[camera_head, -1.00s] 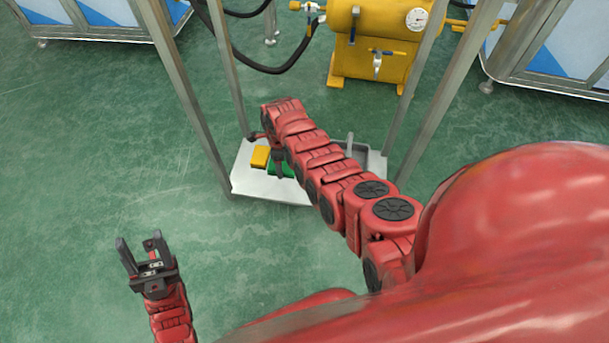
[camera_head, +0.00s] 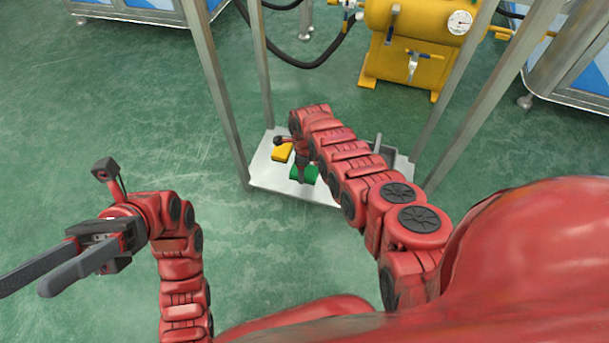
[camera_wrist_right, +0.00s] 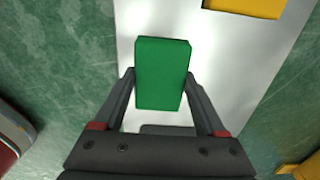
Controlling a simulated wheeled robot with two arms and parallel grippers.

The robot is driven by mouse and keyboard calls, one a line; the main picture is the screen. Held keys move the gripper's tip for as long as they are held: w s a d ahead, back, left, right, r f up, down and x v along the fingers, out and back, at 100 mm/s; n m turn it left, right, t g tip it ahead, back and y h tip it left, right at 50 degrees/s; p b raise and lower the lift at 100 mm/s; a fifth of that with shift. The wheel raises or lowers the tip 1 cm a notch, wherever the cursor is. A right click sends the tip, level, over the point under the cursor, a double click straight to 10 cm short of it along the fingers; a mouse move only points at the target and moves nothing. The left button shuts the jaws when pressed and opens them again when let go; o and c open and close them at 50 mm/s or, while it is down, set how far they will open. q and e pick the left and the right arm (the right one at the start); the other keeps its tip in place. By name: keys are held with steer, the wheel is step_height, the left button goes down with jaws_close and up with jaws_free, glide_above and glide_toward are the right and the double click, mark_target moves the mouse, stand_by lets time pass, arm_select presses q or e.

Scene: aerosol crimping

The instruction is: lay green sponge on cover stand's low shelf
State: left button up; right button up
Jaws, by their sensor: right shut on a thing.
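The green sponge (camera_head: 310,173) is at the cover stand's low shelf (camera_head: 263,174), a pale metal plate between the stand's legs. In the right wrist view the sponge (camera_wrist_right: 162,88) is between the two fingers of my right gripper (camera_wrist_right: 160,75), which is shut on it. The pale shelf (camera_wrist_right: 205,55) is below it; I cannot tell whether the sponge touches it. In the head view my right arm hides part of the shelf. My left gripper (camera_head: 22,288) is open and empty over the floor at the left.
A yellow sponge (camera_head: 282,152) lies on the shelf beside the green one; part of it (camera_wrist_right: 245,5) shows in the wrist view. Metal legs (camera_head: 218,95) stand around the shelf. A yellow machine (camera_head: 400,65) with black hoses is behind. Green floor at the left is free.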

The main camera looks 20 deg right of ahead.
steer(key=shift+f+b, duration=0.55)
steer(key=shift+f, duration=0.25)
steer(key=shift+f+b, duration=0.7)
arm_select(q)
steer(key=s+a+f+m+t+y, duration=0.3)
steer(key=s+a+t, duration=0.5)
steer(key=t, duration=0.3)
steer(key=shift+s+a+m+y, duration=0.15)
steer(key=shift+s+m+y, duration=0.2)
steer(key=shift+m+y, duration=0.3)
steer(key=shift+f, duration=0.1)
arm_select(e)
steer(key=shift+f, duration=0.15)
steer(key=o, duration=1.2)
arm_select(q)
steer(key=shift+s+a+f+t, duration=0.1)
steer(key=shift+a+t, duration=0.05)
steer(key=shift+t, duration=0.15)
arm_select(e)
steer(key=shift+o, duration=0.2)
